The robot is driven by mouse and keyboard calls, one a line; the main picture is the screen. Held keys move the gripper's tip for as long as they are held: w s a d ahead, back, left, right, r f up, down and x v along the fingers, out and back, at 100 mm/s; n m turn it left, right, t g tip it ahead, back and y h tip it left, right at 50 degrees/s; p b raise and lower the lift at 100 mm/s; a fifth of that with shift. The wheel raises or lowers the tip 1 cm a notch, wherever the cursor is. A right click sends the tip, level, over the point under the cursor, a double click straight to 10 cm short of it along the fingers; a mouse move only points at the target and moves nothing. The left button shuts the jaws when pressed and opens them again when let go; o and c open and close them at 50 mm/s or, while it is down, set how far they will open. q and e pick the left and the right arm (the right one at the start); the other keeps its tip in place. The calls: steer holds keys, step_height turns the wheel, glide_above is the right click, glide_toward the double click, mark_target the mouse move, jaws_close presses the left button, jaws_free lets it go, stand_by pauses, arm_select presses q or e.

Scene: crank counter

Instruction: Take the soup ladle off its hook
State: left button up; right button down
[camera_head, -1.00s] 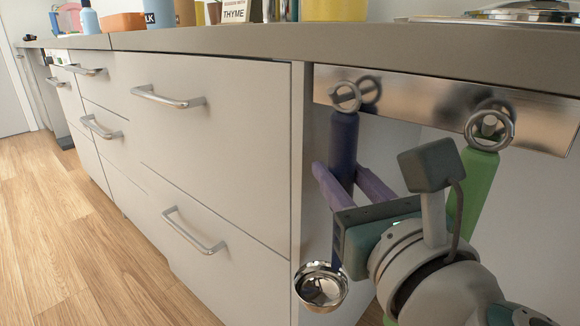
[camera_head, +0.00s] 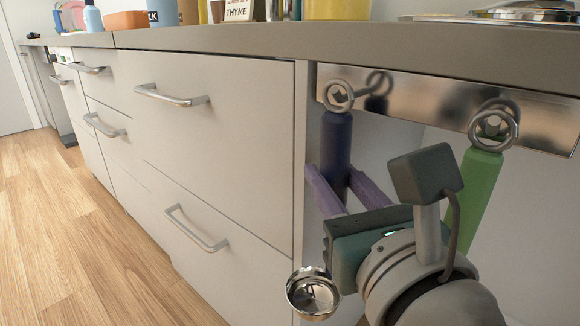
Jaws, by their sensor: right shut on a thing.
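The soup ladle has a dark blue handle (camera_head: 337,140), a metal ring (camera_head: 339,96) at its top and a shiny round bowl (camera_head: 313,294) at the bottom. It hangs nearly upright in front of the metal rail (camera_head: 440,100). My right gripper (camera_head: 346,188) has its purple fingers on either side of the handle and is shut on it. The lower handle is hidden behind the gripper. The ring stands out from the rail, and I cannot tell whether the hook is still through it. My left gripper is not in view.
A green-handled utensil (camera_head: 474,190) hangs by its ring on the rail, close to the right of my right arm. Drawers with bar handles (camera_head: 171,95) lie to the left. The countertop (camera_head: 250,38) overhangs the rail. The wooden floor (camera_head: 80,240) is clear.

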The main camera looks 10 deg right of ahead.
steer(key=shift+s+a+r, duration=0.3)
steer(key=shift+a, duration=0.1)
steer(key=shift+s+a, duration=0.1)
steer(key=shift+s+a+b, duration=0.35)
steer(key=shift+s+a, duration=0.55)
steer(key=shift+a, duration=0.25)
steer(key=shift+s+a+b, duration=0.35)
steer(key=shift+s+a, duration=0.5)
steer(key=shift+a, duration=0.25)
